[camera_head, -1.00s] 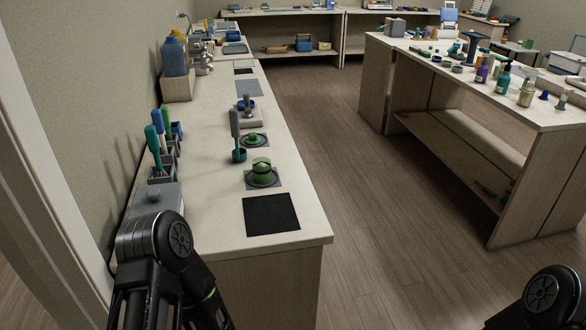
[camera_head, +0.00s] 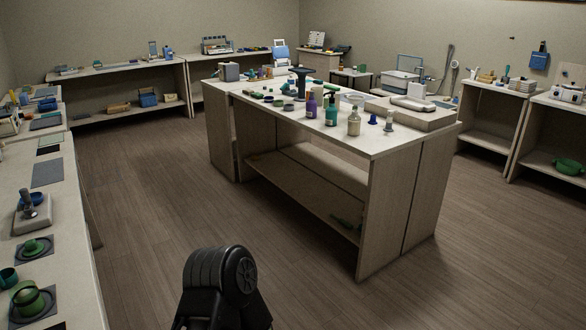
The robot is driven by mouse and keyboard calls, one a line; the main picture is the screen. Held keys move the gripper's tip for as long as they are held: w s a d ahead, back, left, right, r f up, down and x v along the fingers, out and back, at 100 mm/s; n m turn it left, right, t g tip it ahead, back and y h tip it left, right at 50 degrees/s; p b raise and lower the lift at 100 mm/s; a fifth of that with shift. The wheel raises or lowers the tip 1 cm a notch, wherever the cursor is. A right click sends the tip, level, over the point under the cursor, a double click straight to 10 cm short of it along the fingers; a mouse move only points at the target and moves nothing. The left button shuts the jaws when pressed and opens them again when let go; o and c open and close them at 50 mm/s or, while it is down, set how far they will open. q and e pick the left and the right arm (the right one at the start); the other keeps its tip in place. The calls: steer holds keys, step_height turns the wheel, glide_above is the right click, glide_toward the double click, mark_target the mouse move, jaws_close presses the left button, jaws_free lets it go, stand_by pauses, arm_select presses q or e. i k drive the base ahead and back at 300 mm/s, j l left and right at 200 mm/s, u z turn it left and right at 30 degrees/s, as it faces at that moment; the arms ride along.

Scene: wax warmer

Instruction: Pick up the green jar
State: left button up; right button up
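A green jar (camera_head: 29,299), rounded and with a lid-like top, stands on a dark square mat on the long counter at the lower left. It is close to the left edge of the picture. A lower green piece (camera_head: 34,247) sits on another dark mat just behind it. A teal cup (camera_head: 8,278) shows partly at the left edge. A black link of one of my arms rises at the bottom centre, well to the right of the jar. Neither of my grippers shows.
The pale counter (camera_head: 75,281) runs along the left, with a grey device (camera_head: 33,213) on it. A central island table (camera_head: 395,146) holds several bottles. Open wooden floor (camera_head: 150,215) lies between them. A green pot (camera_head: 570,165) sits on a right-hand shelf.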

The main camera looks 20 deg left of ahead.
mark_target(26, 295)
steer(key=i+l+u, duration=0.2)
steer(key=i, duration=0.25)
steer(key=i+l+u, duration=0.15)
steer(key=i, duration=0.3)
steer(key=i+u, duration=0.2)
steer(key=u, duration=0.25)
steer(key=i+u, duration=0.2)
steer(key=u, duration=0.3)
steer(key=i+u, duration=0.2)
steer(key=u, duration=0.25)
steer(key=i+l+u, duration=0.15)
steer(key=u, duration=0.3)
steer(key=i+l+u, duration=0.1)
steer(key=u, duration=0.35)
steer(key=i+l+u, duration=0.2)
steer(key=u, duration=0.2)
steer(key=i+l+u, duration=0.2)
steer(key=u, duration=0.25)
steer(key=i+l+u, duration=0.15)
steer(key=u, duration=0.3)
steer(key=l+u, duration=0.7)
steer(key=u, duration=0.15)
steer(key=l+u, duration=0.35)
steer(key=l, duration=0.3)
